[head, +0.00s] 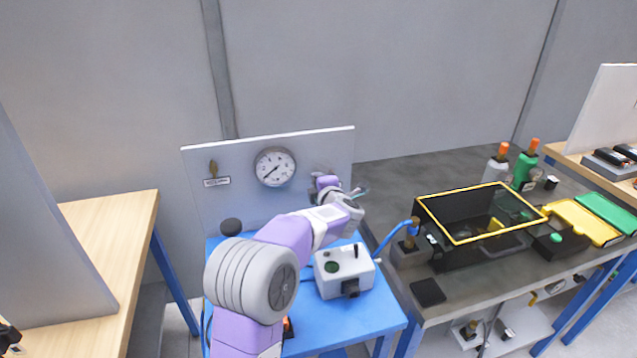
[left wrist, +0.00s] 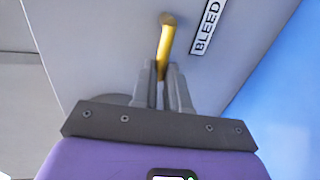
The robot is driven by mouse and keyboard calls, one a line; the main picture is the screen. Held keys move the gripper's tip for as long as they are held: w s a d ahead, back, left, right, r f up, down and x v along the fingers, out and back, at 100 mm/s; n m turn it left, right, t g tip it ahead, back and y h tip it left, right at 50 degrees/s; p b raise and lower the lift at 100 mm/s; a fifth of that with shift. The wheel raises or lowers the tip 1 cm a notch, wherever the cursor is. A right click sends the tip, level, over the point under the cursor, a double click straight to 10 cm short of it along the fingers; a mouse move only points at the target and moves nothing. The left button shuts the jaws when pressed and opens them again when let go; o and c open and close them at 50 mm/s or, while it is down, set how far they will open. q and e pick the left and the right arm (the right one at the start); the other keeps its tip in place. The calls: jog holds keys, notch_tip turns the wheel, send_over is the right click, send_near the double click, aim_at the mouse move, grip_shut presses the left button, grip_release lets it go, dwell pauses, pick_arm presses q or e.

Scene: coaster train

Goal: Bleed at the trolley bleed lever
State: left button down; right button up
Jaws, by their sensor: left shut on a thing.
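The bleed lever (left wrist: 166,40) is a brass-yellow rod on a grey panel in the left wrist view, beside a white BLEED label (left wrist: 206,27). My left gripper (left wrist: 165,88) is shut on the lever's near end. In the head view my left arm reaches over the blue trolley (head: 380,308) to the right part of its upright grey panel (head: 235,150). My left gripper body (head: 326,182) shows there, but its fingertips and the held lever are hidden. A round gauge (head: 275,167) sits on the panel, its needle pointing lower left. My right gripper is not in view.
A white box (head: 345,271) with a green button stands on the trolley. A blue hose (head: 390,238) runs to the grey bench, which holds a yellow-rimmed black bin (head: 431,219). A wooden table (head: 105,235) stands left.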

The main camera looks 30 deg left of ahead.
pick_arm(q)
jog(key=c, duration=1.1)
grip_release()
jog(key=shift+d, duration=0.1)
jog(key=p+v, duration=0.1)
jog(key=v, duration=0.6)
jog(key=shift+s+d, duration=0.15)
jog(key=shift+d, duration=0.05)
jog(key=shift+r, duration=0.1)
